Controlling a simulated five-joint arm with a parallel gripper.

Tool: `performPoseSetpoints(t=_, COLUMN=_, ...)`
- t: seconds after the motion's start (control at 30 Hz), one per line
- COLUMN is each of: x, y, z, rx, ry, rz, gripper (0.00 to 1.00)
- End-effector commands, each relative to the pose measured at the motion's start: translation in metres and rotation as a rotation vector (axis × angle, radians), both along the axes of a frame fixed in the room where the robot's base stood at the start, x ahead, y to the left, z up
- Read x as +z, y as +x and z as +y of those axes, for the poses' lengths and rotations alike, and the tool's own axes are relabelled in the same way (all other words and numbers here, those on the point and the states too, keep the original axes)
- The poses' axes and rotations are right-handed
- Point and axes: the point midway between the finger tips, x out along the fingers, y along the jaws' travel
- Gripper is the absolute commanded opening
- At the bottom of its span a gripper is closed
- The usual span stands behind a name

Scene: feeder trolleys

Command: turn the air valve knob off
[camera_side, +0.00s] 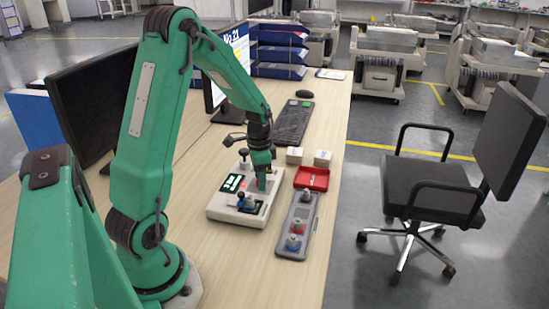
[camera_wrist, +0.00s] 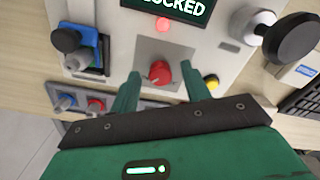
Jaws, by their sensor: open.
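A red knob (camera_wrist: 160,73) sits on a grey square plate (camera_wrist: 181,50) on the face of a light control box (camera_side: 222,213). A pale mark shows on the knob; I cannot read its exact setting. In the wrist view my gripper (camera_wrist: 162,82) is open, with one green finger on each side of the knob and gaps between. I cannot tell how deep the fingertips reach. In the side view my gripper (camera_side: 261,181) points down over the box and hides the knob.
The box also carries a red light (camera_wrist: 162,24), a yellow button (camera_wrist: 211,82), a blue lever switch (camera_wrist: 84,48) and a black-headed plunger (camera_wrist: 292,38). Beside it lie a grey tray (camera_side: 309,222) with coloured knobs, a red tray (camera_side: 312,179) and a keyboard (camera_side: 293,124).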

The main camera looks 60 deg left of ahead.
Motion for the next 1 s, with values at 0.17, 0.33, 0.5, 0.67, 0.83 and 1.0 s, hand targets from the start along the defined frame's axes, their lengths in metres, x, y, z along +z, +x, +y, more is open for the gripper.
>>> performPoseSetpoints(t=0.17, x=-0.0029, y=-0.0001, z=0.0000, rx=0.000, ry=0.000, rz=0.000, gripper=0.47)
performPoseSetpoints(t=0.33, x=-0.0027, y=-0.0001, z=0.0000, rx=0.000, ry=0.000, rz=0.000, gripper=0.43)
performPoseSetpoints(t=0.5, x=-0.0025, y=0.0000, z=0.0000, rx=0.000, ry=0.000, rz=0.000, gripper=0.10)
performPoseSetpoints(t=0.67, x=-0.0024, y=0.0000, z=0.0000, rx=0.001, ry=0.000, rz=0.000, gripper=0.02)
performPoseSetpoints(t=0.83, x=-0.0023, y=0.0000, z=0.0000, rx=0.017, ry=0.000, rz=0.000, gripper=0.02)
performPoseSetpoints(t=1.0, x=-0.0022, y=0.0000, z=-0.0001, rx=0.065, ry=0.000, rz=0.000, gripper=0.02)
